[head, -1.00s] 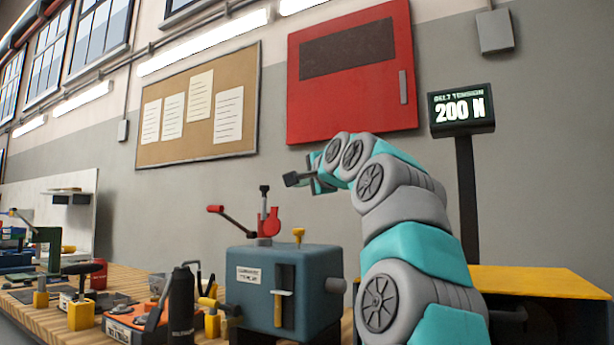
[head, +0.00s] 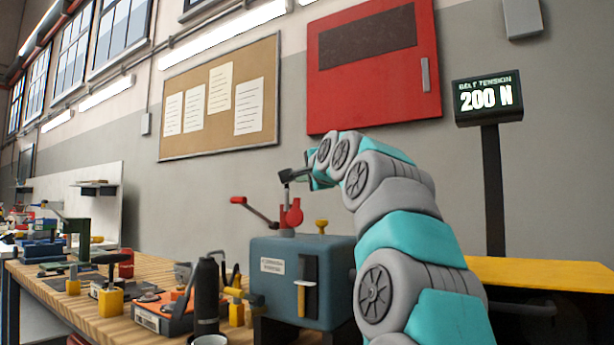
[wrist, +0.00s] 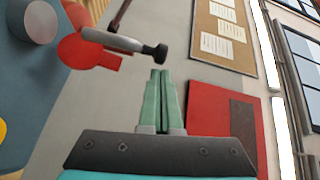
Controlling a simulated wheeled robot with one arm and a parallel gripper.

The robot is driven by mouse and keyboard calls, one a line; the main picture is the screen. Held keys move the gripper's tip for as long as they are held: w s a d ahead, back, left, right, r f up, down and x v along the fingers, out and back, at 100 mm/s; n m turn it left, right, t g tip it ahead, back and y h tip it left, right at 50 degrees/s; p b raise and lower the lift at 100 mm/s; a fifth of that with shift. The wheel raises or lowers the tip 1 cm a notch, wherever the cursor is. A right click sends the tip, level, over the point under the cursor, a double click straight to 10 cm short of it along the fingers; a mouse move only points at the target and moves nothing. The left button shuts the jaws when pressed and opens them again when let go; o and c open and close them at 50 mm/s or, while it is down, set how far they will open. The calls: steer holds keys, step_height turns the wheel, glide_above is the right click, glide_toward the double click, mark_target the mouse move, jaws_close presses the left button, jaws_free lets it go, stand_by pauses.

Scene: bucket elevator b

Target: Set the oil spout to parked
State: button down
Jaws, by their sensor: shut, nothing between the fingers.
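The blue-grey box (head: 297,262) stands on the bench and carries a red fitting (head: 291,215) on top. A grey rod with a black tip (wrist: 125,42) reaches out from this fitting in the wrist view; it looks like the spout, but I cannot tell for sure. In the head view it stands upright. No parked mark shows.
A red-ended lever (head: 255,209) sticks out left of the fitting, and a yellow knob (head: 321,225) sits right of it. A black bottle (head: 206,292) and tools crowd the bench in front. A red wall cabinet (head: 372,70) and tension display (head: 487,97) are behind.

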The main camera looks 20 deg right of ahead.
stand_by(0.4)
steer(key=shift+a+m+h, duration=0.4)
steer(key=shift+m+h, duration=0.2)
steer(key=shift+h, duration=0.3)
